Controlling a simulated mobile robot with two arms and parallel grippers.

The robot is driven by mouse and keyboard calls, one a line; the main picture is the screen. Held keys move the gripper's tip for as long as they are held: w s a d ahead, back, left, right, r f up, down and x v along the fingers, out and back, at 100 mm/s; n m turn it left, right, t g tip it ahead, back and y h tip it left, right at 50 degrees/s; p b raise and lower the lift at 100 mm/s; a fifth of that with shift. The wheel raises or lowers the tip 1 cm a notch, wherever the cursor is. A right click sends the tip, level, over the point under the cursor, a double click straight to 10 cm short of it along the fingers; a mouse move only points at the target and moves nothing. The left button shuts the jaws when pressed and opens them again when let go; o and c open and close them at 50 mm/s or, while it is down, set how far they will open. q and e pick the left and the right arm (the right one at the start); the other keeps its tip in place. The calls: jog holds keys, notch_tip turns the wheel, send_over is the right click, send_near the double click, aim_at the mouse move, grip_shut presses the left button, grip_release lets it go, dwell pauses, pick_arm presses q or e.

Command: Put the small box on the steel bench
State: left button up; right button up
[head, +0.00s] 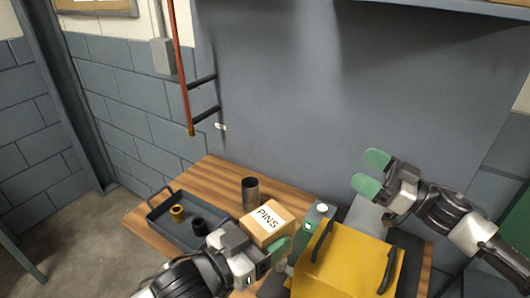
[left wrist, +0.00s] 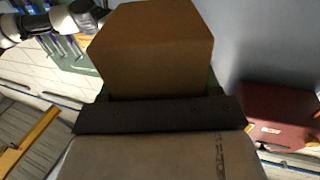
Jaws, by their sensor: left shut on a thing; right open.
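The small box (head: 267,222) is brown cardboard with the word PINS on its top. My left gripper (head: 274,247) is shut on it at its near side, with one green fingertip showing. In the left wrist view the box (left wrist: 150,50) fills the space in front of the gripper. In the head view it is over the wooden tabletop; I cannot tell if it touches it. My right gripper (head: 370,172) is open and empty, above the right part of the table, its green fingertips pointing left. I cannot make out a steel bench.
A dark tray (head: 160,222) with a yellow cylinder (head: 178,213) and a black cylinder (head: 199,226) is at the left. A dark metal cup (head: 250,191) stands behind the box. A yellow casing (head: 345,262) with black handles is at the right. Bare wood (head: 209,178) shows at the back left.

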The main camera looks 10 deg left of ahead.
jog(key=s+a+r+n+g, duration=0.3)
jog(key=a+r+n+g, duration=0.1)
jog(key=a+n+g, duration=0.15)
jog(key=s+a+r+n+g, duration=0.4)
jog(key=a+n+g, duration=0.1)
jog(key=a+g, duration=0.15)
pick_arm(q)
jog(key=shift+s+r, duration=0.1)
pick_arm(e)
notch_tip(320, 180, up, 3)
jog(key=n+t+h, duration=0.4)
jog(key=n+h, duration=0.1)
jog(key=h, duration=1.4)
send_over(265, 218)
jog(key=shift+m, duration=0.25)
notch_tip(265, 218, down, 11)
jog(key=shift+f, duration=0.2)
jog(key=shift+c, duration=0.2)
